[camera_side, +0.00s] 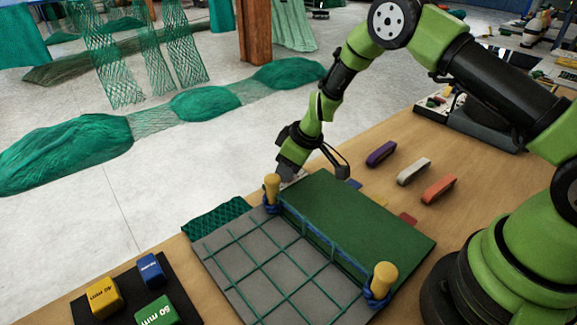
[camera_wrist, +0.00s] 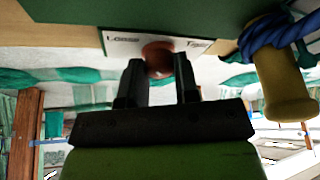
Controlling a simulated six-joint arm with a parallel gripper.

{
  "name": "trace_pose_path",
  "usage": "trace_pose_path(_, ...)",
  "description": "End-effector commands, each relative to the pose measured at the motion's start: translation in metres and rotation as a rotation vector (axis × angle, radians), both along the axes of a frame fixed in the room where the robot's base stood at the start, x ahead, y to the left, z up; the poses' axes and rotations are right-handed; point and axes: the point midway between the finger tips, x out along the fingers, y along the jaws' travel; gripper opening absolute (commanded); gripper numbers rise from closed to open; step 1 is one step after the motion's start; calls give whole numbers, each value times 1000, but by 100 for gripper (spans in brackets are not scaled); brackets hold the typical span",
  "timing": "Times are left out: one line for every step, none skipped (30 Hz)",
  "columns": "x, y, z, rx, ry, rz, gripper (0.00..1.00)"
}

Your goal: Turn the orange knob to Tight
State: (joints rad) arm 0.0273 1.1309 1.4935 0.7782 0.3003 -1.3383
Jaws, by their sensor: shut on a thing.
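The orange knob (camera_wrist: 158,56) shows in the wrist view as a round reddish-orange piece on a white label plate (camera_wrist: 118,46). The plate reads "Loose" at the left and "Tight" at the right. My gripper (camera_wrist: 158,66) has one finger on each side of the knob and is shut on it. I cannot make out a pointer or which word the knob faces. In the side view my gripper (camera_side: 289,168) is low at the far edge of the green board, and it hides the knob there.
Yellow posts (camera_side: 272,187) (camera_side: 385,275) with blue rope stand on the net board (camera_side: 262,268); one is close to my gripper. A green board (camera_side: 350,215) lies behind. Purple, white and orange pieces (camera_side: 438,189) lie right. Coloured blocks (camera_side: 104,296) sit front left.

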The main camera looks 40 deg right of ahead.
Motion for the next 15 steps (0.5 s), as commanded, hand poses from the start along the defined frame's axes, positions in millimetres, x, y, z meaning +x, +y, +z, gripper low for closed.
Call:
trace_pose_path(-1, 1, 0, 0, 2, -34, 5)
trace_pose_path(-1, 1, 0, -1, 1, -57, 5)
trace_pose_path(-1, 1, 0, 1, 1, -85, 5)
trace_pose_path(-1, 1, 0, 0, 1, -105, 5)
trace_pose_path(-1, 1, 0, 1, 1, -122, 5)
trace_pose_path(-1, 1, 0, 0, 1, -144, 5)
trace_pose_path(-1, 1, 0, 1, 1, -159, 5)
trace_pose_path(-1, 1, 0, 1, 1, -173, 5)
trace_pose_path(-1, 1, 1, 0, 0, -189, 5)
trace_pose_path(-1, 1, 1, 0, 1, -202, 5)
trace_pose_path(-1, 2, 1, 0, 1, -214, 5)
trace_pose_path(-1, 2, 1, 1, 0, -229, 5)
trace_pose_path(-1, 2, 1, 0, 0, -240, 5)
trace_pose_path(-1, 2, 1, 0, -1, -249, 5)
trace_pose_path(-1, 2, 1, -1, -1, -264, 5)
